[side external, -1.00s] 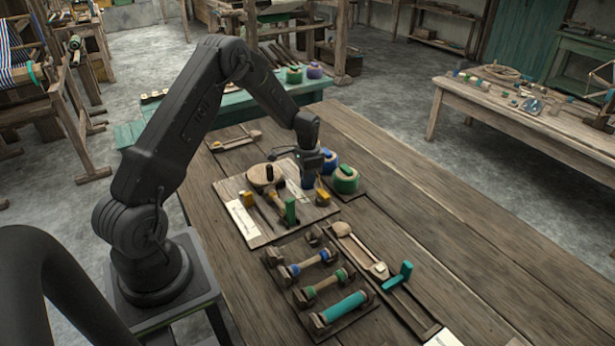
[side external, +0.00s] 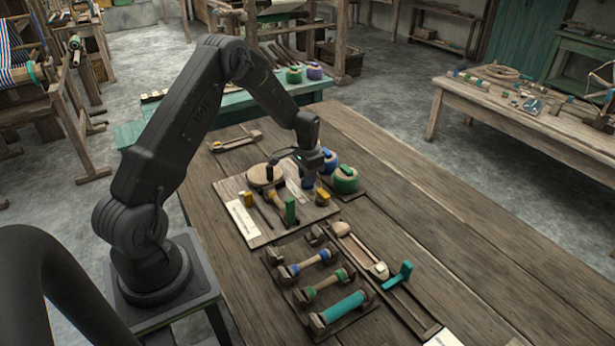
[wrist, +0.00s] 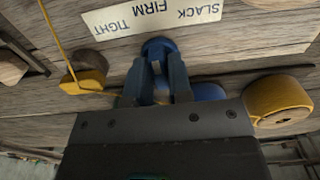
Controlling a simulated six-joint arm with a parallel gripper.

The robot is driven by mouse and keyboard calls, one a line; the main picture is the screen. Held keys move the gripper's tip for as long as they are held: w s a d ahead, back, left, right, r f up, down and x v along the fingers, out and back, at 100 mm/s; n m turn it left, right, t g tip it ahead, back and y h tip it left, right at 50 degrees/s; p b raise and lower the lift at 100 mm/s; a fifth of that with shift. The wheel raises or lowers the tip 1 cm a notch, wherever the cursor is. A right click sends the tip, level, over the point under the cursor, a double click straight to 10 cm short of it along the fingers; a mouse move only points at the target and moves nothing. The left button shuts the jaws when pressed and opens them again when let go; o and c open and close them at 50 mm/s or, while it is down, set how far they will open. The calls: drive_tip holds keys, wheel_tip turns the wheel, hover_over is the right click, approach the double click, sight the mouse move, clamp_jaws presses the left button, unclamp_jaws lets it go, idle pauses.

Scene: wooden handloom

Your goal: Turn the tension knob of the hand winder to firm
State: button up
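In the wrist view the blue tension knob (wrist: 158,46) sits below a pale label (wrist: 150,14) reading SLACK, FIRM and TIGHT, upside down. The knob is nearest the words FIRM and TIGHT. My gripper (wrist: 157,68) points at the knob, with its two fingers apart and overlapping the knob's near edge. Whether they press on it cannot be told; a pale patch between them is unclear. In the side view my gripper (side external: 309,181) is low over the back right of the winder board (side external: 258,236) and hides most of the knob.
Blue yarn (side external: 328,160) and green yarn (side external: 344,180) stand close right of my gripper. A round wooden disc (side external: 262,175), a green upright piece (side external: 290,210) and yellow pieces stand on the board. Several spools (side external: 342,307) lie in front.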

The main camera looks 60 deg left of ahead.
drive_tip(key=o, duration=0.3)
drive_tip(key=shift+o, duration=0.2)
wheel_tip(320, 180, up, 14)
idle(0.4)
